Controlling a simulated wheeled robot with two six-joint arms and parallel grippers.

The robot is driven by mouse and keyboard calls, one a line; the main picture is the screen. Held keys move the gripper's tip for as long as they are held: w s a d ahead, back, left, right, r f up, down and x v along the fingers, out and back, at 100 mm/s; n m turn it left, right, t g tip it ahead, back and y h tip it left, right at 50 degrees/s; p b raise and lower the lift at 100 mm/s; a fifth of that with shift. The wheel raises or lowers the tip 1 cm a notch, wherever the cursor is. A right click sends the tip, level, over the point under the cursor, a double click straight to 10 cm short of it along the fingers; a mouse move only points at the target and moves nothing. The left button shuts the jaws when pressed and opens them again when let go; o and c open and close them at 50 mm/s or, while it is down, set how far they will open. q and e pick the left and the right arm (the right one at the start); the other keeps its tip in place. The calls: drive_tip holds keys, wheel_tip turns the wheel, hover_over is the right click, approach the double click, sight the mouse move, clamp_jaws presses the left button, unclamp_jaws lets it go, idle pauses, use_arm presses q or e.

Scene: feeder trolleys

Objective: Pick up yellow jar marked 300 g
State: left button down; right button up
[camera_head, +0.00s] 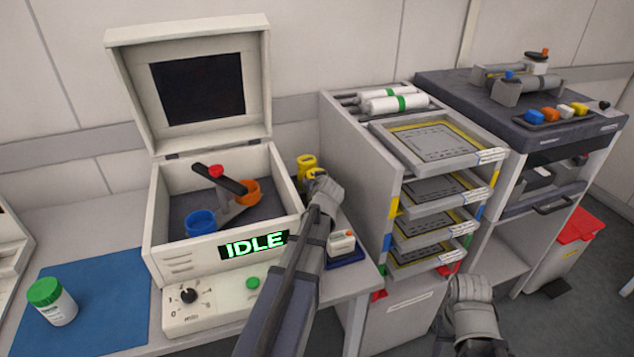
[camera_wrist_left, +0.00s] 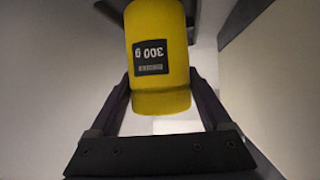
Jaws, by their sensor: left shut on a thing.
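The yellow jar (camera_head: 306,161) is behind the right front corner of the white machine, partly hidden by my left gripper (camera_head: 313,177). In the left wrist view the yellow jar (camera_wrist_left: 160,75) fills the space between the two fingers, its dark label reading 300 g upside down. My left gripper (camera_wrist_left: 160,92) is shut on it. I cannot tell whether the jar's base touches the bench. My right gripper (camera_head: 470,292) is low at the right, away from the jar; its fingers are not clear.
The open-lidded machine (camera_head: 160,228) shows IDLE and holds a blue cup (camera_head: 201,222) and an orange cup (camera_head: 248,191). A green-lidded jar (camera_head: 50,301) stands on a blue mat (camera_head: 112,318). A tray rack (camera_head: 352,160) stands close right. A small white-and-orange item (camera_head: 341,243) sits nearby.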

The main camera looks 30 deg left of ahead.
use_arm(q)
wheel_tip(320, 180, up, 9)
drive_tip(key=p, duration=0.8)
drive_tip(key=shift+r, duration=0.15)
